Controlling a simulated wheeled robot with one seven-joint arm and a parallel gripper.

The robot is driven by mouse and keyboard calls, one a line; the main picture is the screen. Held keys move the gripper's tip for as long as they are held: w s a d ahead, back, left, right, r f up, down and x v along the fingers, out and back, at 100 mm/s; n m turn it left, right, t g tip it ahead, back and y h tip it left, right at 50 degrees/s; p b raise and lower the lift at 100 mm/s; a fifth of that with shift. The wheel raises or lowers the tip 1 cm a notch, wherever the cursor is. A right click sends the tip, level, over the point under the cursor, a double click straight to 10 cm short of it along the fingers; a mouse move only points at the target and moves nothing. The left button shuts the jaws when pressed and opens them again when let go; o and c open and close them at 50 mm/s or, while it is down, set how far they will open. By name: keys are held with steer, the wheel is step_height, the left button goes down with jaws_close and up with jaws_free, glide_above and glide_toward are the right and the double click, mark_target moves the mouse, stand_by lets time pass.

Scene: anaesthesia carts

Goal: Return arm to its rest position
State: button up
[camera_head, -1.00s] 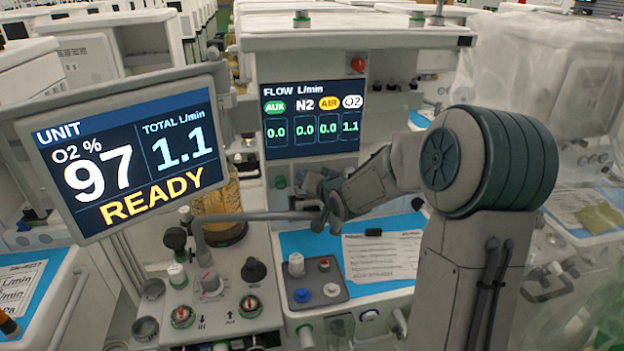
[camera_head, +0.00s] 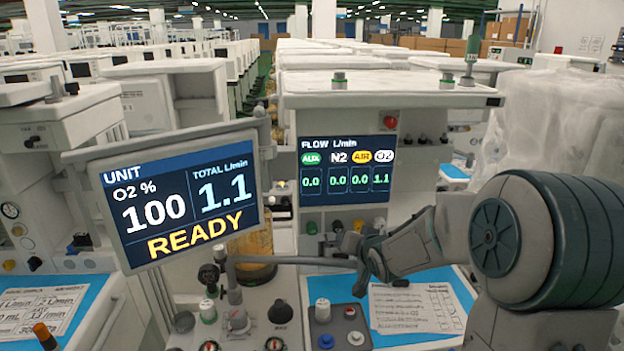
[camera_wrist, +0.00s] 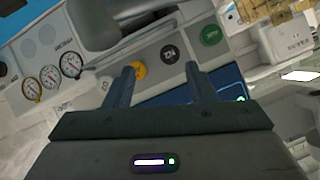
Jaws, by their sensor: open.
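My gripper (camera_wrist: 160,70) is open and empty in the wrist view, with its two fingers apart. A yellow knob (camera_wrist: 139,70), a black knob (camera_wrist: 168,54) and a green knob (camera_wrist: 211,35) show on a pale panel beyond the fingertips; I cannot tell the exact gap. In the head view my bent grey arm is at the right, reaching left before the anaesthesia cart (camera_head: 390,85). The gripper's fingers are hard to make out there. The flow display (camera_head: 346,169) reads O2 1.1, the others 0.0. The unit screen (camera_head: 180,205) reads O2 100%, total 1.1, READY.
A horizontal grey bar (camera_head: 295,260) runs near my forearm. Knobs and a small control pad (camera_head: 338,326) stand below, beside a printed sheet (camera_head: 415,307) on a blue surface. Plastic-wrapped equipment (camera_head: 560,120) is at the right. Round gauges (camera_wrist: 50,76) show in the wrist view.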

steer(key=s+r+n+g+h, duration=0.1)
steer(key=s+g, duration=0.8)
steer(key=s, duration=2.3)
steer(key=shift+s+a+r+n+h, duration=0.25)
steer(key=shift+n+h, duration=0.25)
steer(key=shift+n, duration=0.4)
steer(key=shift+s, duration=0.2)
steer(key=shift+c, duration=1.6)
